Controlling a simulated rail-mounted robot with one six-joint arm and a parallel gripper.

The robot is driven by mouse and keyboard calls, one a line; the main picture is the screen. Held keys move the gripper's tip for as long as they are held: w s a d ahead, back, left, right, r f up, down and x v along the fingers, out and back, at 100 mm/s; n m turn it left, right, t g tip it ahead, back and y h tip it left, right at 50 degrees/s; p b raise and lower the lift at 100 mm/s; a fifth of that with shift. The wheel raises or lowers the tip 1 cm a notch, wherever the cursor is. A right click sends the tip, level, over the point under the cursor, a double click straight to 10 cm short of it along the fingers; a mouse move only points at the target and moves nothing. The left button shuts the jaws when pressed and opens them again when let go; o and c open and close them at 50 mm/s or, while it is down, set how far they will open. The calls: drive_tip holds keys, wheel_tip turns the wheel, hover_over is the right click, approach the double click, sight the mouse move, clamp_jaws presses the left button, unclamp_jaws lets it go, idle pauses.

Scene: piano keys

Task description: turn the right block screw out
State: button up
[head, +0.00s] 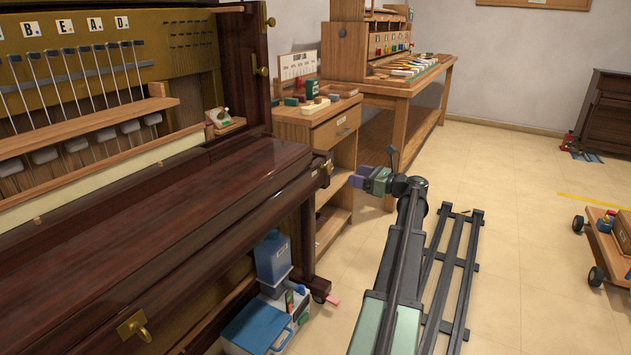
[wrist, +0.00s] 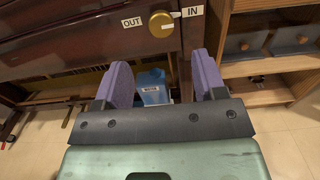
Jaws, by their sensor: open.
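The right block screw (wrist: 161,25) is a round brass knob on the dark wooden front of the piano in the wrist view. A small pointer at its upper right is turned toward the IN label (wrist: 192,11); the OUT label (wrist: 132,22) is on its left. In the head view the brass piece (head: 327,167) at the right end of the piano looks like the same screw, seen from the side. My gripper (wrist: 160,72) is open and empty, its two purple fingers pointing at the piano. The knob lies ahead of them, roughly centred between them, and is not touched. My gripper (head: 362,179) also shows in the head view, right of the piano's end.
A blue container (head: 272,257) stands low under the piano. A wooden cabinet (head: 335,130) stands beyond the piano's right end. A workbench (head: 440,72) is at the back. A low wheeled cart (head: 610,240) is at the far right. The floor around my rail is largely clear.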

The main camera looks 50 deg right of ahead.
sight(331, 168)
drive_tip(key=w, duration=0.3)
drive_tip(key=w+a, duration=0.1)
drive_tip(key=w, duration=0.6)
drive_tip(key=shift+w+a, duration=0.3)
drive_tip(key=shift+a, duration=0.1)
drive_tip(key=c, duration=0.9)
